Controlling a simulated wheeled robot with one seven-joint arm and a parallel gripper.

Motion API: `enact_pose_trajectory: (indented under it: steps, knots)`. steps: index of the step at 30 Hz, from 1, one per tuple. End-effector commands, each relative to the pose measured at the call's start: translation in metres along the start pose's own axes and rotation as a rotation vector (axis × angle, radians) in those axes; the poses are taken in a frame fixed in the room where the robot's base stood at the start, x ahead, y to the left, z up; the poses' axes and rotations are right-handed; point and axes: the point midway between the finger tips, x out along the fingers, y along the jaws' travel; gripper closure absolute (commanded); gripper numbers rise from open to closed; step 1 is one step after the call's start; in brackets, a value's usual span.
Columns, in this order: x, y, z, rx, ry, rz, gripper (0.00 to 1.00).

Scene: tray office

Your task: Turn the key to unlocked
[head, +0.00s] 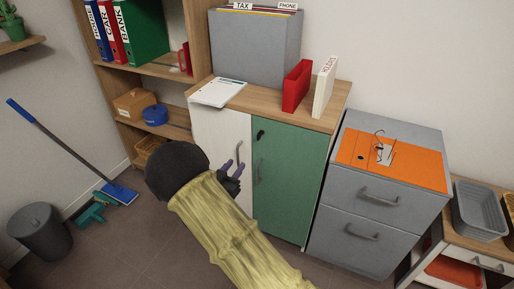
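A small dark key or lock (261,134) sits near the top left of the green cabinet door (288,170). It is too small to tell which way the key is turned. The green door is closed and has a vertical handle (260,172). My yellow-sleeved arm hides the lower part of the cabinet.
On the cabinet top stand a grey file box (252,48), a red binder (297,86), a white book (325,86) and papers (217,92). A grey drawer unit (360,215) stands to the right. A mop (65,145) and bin (40,232) are at the left.

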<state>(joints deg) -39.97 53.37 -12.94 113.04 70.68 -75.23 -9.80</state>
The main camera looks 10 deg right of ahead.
Motion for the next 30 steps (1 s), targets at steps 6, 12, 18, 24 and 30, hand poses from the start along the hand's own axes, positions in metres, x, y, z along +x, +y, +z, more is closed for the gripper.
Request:
enact_pose_trajectory:
  steps: [6, 12, 18, 24, 30]
  knots:
    - [0.000, 0.000, -0.002, 0.000, 0.004, 0.003, 0.70]
    - [0.005, 0.001, -0.001, 0.001, 0.002, 0.003, 0.70]
    - [0.028, 0.001, -0.001, 0.002, 0.003, 0.004, 0.70]
    - [0.063, 0.002, -0.001, 0.001, 0.004, 0.005, 0.70]
    - [0.099, 0.002, -0.001, 0.001, 0.003, 0.004, 0.70]
